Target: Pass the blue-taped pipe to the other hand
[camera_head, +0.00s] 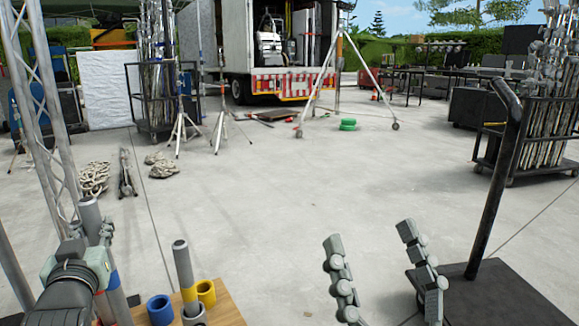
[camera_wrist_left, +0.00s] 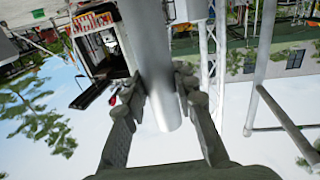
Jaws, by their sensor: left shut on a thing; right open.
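The blue-taped pipe (camera_head: 113,281) is a grey tube with a blue band, roughly upright and slightly tilted at the lower left of the head view. My left gripper (camera_head: 102,238) is shut on it near its upper end. In the left wrist view the grey pipe (camera_wrist_left: 158,85) runs between the two fingers; no tape shows there. My right gripper (camera_head: 382,270) is open and empty at the bottom of the head view, well to the right of the pipe. The pipe's lower end is hidden or out of frame.
A yellow-taped pipe (camera_head: 182,262) stands in a grey holder (camera_head: 195,317) on a wooden surface (camera_head: 228,312), beside a blue holder (camera_head: 160,310) and a yellow holder (camera_head: 206,292). A black post on a base plate (camera_head: 505,293) stands right. Concrete floor ahead is mostly clear.

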